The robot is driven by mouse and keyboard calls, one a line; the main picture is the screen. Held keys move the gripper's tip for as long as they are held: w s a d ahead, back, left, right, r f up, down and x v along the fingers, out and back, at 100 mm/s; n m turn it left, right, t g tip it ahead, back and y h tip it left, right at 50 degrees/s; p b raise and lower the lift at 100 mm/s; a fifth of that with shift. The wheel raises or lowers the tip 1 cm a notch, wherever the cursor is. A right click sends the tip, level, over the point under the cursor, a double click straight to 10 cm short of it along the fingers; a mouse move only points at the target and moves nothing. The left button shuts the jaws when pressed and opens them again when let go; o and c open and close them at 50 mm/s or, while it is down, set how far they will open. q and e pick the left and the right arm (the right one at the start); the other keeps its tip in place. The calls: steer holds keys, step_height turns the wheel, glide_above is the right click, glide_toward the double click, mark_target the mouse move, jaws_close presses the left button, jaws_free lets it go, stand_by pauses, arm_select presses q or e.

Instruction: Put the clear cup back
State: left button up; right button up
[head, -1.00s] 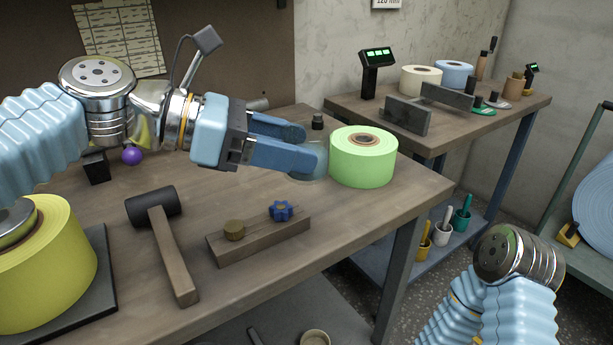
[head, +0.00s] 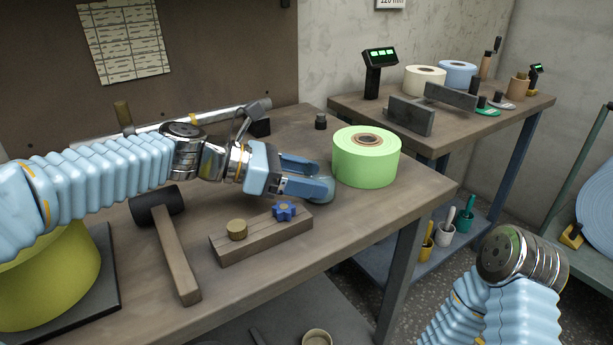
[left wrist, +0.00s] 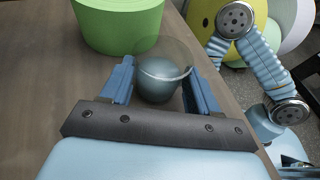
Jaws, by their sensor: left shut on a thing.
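The clear cup (left wrist: 163,78) is see-through and bluish. In the left wrist view it sits between the two fingers of my left gripper (left wrist: 158,88), with its round rim showing. In the head view my left gripper (head: 310,178) is shut on the cup (head: 322,190), low over the table, left of the green roll. The cup is mostly see-through there, and I cannot tell whether its base touches the table. My right arm shows at the lower right of the head view, but its gripper is out of view.
The green roll (head: 366,160) stands close to the right of the cup. A wooden block with a blue knob (head: 285,211) lies in front. A mallet (head: 174,255) and a yellow roll (head: 55,270) are to the left. The table's right edge (head: 420,222) is near.

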arm_select(q)
steer(key=shift+f, duration=0.1)
steer(key=o, duration=0.9)
steer(key=shift+o, duration=0.2)
steer(key=shift+a+r, duration=0.15)
steer(key=shift+r, duration=0.05)
steer(key=v, duration=0.7)
